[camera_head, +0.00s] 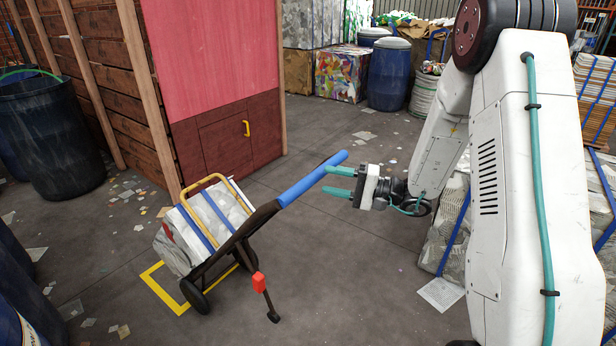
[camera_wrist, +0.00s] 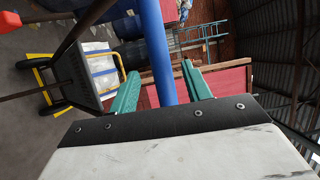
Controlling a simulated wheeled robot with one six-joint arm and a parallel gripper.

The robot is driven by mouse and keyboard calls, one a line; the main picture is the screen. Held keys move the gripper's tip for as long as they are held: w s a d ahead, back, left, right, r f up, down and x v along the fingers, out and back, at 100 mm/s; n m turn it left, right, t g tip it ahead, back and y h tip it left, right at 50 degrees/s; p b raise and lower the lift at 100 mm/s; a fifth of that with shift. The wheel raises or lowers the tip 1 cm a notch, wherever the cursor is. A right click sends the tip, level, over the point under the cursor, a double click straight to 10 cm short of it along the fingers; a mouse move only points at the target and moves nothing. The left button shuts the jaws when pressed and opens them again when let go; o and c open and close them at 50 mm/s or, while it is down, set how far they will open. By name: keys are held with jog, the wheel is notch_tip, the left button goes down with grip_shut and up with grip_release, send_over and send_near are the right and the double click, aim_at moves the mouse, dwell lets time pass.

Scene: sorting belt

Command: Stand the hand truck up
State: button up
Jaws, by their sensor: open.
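The hand truck (camera_head: 240,236) leans back toward the right, its wheels on the floor near a yellow floor outline. A pale bale (camera_head: 205,226) with blue straps is on it. Its blue handle (camera_head: 312,180) slopes up to the right. My gripper (camera_head: 324,179) is open at the handle's upper part. In the wrist view, the blue handle (camera_wrist: 158,45) runs between the two green fingers of my gripper (camera_wrist: 161,68), with space on both sides. I cannot tell whether a finger touches it.
The yellow floor outline (camera_head: 160,287) surrounds the truck's lower end. A red-panelled wooden wall (camera_head: 215,60) stands behind it. Blue drums (camera_head: 388,75) are at the back, and a dark blue barrel (camera_head: 55,140) is at left. Paper scraps litter the floor. The middle floor is clear.

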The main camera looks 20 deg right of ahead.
aim_at(308, 176)
jog(key=x, duration=0.7)
jog(key=shift+a, duration=0.1)
jog(key=shift+s, duration=0.1)
grip_shut()
jog(key=shift+r, duration=0.1)
